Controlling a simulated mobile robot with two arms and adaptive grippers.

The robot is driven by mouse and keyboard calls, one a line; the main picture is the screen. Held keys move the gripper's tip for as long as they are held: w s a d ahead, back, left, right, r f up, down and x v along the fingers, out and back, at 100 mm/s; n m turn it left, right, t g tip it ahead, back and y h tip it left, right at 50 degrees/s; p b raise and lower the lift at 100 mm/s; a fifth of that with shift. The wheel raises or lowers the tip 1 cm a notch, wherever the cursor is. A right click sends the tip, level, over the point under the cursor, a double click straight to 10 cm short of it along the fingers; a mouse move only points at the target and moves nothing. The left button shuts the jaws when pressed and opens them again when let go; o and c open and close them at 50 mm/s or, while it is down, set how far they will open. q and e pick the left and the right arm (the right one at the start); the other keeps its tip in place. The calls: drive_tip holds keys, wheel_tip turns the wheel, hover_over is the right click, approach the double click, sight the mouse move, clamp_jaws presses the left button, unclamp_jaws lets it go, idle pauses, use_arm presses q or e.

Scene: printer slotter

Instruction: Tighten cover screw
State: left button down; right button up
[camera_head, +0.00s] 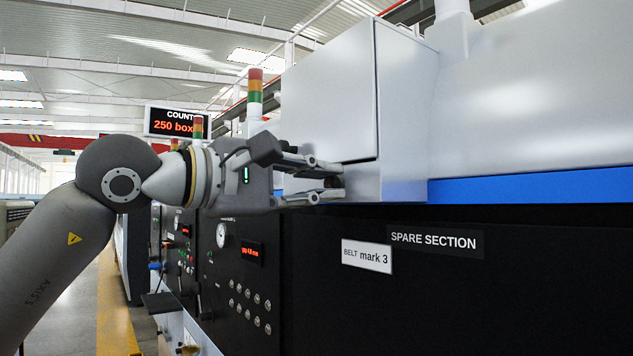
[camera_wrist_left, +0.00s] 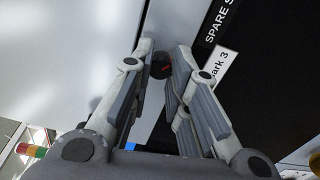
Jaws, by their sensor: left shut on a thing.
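My left gripper (camera_head: 328,181) reaches in from the left in the head view and is shut on the screw, at the lower edge of the grey box-shaped cover (camera_head: 330,100). In the head view the fingers hide the screw. The left gripper's fingertips (camera_wrist_left: 160,62) also show in the wrist view, one on each side of the knob. My right gripper is in neither view.
A black panel with a "BELT mark 3" label (camera_head: 366,257) and a "SPARE SECTION" label (camera_head: 434,240) lies below and right of the gripper. A panel with gauges and buttons (camera_head: 245,290) stands below my arm. A yellow-lined aisle (camera_head: 112,310) runs at the left.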

use_arm(q)
drive_tip(key=shift+f+m, duration=0.2)
drive_tip(key=shift+m, duration=1)
drive_tip(key=c, duration=1.3)
unclamp_jaws()
drive_tip(key=shift+w+r, duration=0.1)
drive_tip(key=shift+c, duration=0.2)
drive_tip(key=shift+r, duration=0.1)
drive_tip(key=v, duration=1.2)
